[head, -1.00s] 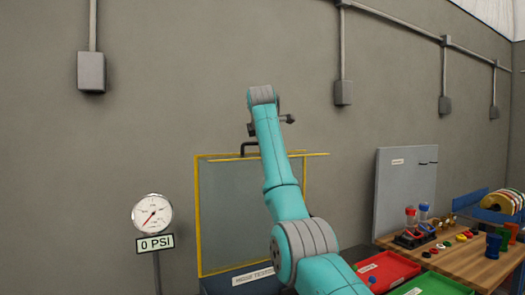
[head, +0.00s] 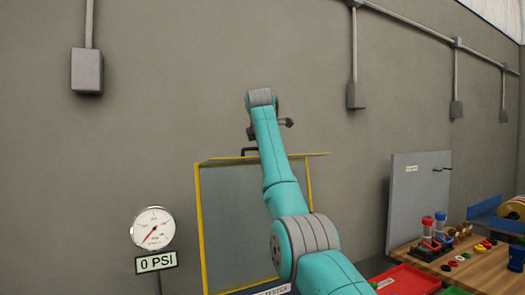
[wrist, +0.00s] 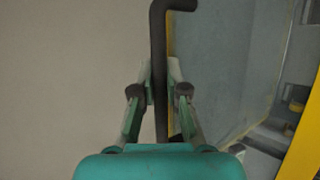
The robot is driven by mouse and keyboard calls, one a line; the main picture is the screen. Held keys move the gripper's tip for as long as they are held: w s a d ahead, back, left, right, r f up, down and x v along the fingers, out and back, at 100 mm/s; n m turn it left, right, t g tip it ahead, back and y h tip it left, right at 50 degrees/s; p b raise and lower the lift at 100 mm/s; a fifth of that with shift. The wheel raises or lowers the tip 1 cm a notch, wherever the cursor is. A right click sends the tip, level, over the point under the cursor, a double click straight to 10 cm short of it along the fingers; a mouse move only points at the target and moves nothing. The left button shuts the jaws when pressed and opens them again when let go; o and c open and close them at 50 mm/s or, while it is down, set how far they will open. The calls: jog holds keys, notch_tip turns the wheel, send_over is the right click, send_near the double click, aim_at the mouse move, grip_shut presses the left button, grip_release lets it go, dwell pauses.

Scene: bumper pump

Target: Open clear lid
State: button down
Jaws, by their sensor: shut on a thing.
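The clear lid (head: 236,225) is a see-through pane in a yellow frame, and it looks raised in the head view. Part of it is hidden behind my arm. Its dark bent handle (head: 249,151) shows at the top edge, left of my arm. In the wrist view the handle (wrist: 159,50) runs down between my fingers, and the pane (wrist: 222,60) lies to its right. My gripper (wrist: 160,88) is shut on the handle. In the head view my arm mostly hides the gripper.
A gauge (head: 152,228) reading 0 PSI stands left of the lid. A wooden bench (head: 480,268) with coloured parts and a red tray (head: 408,279) is at right, before a grey board (head: 415,200). A grey wall rises behind.

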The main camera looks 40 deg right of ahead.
jog(key=c, duration=1.2)
grip_release()
jog(key=v, duration=1.2)
